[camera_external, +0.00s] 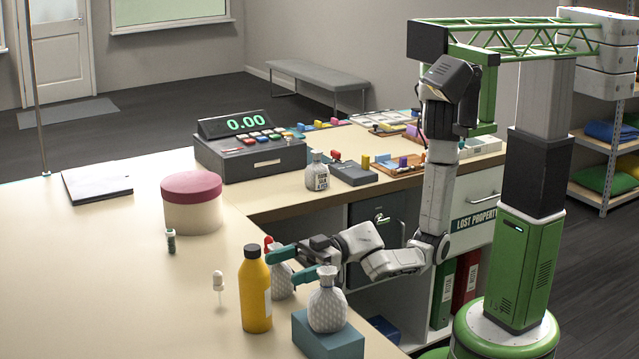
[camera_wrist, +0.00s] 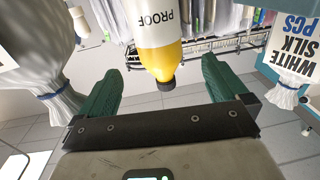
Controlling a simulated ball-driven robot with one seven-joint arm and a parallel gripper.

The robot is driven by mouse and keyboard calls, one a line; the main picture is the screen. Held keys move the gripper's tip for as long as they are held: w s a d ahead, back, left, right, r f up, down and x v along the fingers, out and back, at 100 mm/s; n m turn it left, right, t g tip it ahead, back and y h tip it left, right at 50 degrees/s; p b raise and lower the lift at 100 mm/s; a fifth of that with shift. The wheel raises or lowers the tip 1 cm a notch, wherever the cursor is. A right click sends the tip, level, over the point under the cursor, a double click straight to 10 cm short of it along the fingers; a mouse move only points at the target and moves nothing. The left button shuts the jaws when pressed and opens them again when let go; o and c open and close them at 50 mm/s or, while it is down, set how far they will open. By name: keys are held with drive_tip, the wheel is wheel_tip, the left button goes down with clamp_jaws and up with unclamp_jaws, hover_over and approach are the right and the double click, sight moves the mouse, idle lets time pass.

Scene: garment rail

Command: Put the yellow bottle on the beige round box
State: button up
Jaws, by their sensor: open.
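The yellow bottle (camera_external: 256,295) stands upright on the counter in the external view, with a black cap. In the wrist view the yellow bottle (camera_wrist: 160,50) appears upside down, with a white label reading PROOF. My gripper (camera_external: 281,269) is open just right of the bottle, its green fingers pointing towards it. In the wrist view the bottle shows between the two fingers of my gripper (camera_wrist: 158,72); I cannot tell whether they touch it. The beige round box (camera_external: 192,215) stands farther back on the counter, with a dark pink lid (camera_external: 190,186) and nothing on it.
A small white item (camera_external: 218,282) and a dark vial (camera_external: 171,241) stand left. A cash register (camera_external: 250,150) is farther back.

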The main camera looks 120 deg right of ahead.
sight(241, 286)
drive_tip(key=w, duration=0.2)
drive_tip(key=w+p, duration=0.1)
drive_tip(key=w+f+p, duration=0.1)
drive_tip(key=w, duration=0.1)
drive_tip(key=shift+w+a, duration=0.25)
drive_tip(key=shift+w, duration=0.05)
drive_tip(key=w+p, duration=0.1)
drive_tip(key=w, duration=0.1)
drive_tip(key=w+p, duration=0.1)
drive_tip(key=w, duration=0.1)
drive_tip(key=shift+w+a+r+p, duration=0.15)
drive_tip(key=shift+w+p, duration=0.15)
drive_tip(key=shift+p, duration=0.05)
drive_tip(key=shift+w, duration=0.3)
drive_tip(key=c, duration=1.5)
drive_tip(key=shift+c, duration=0.3)
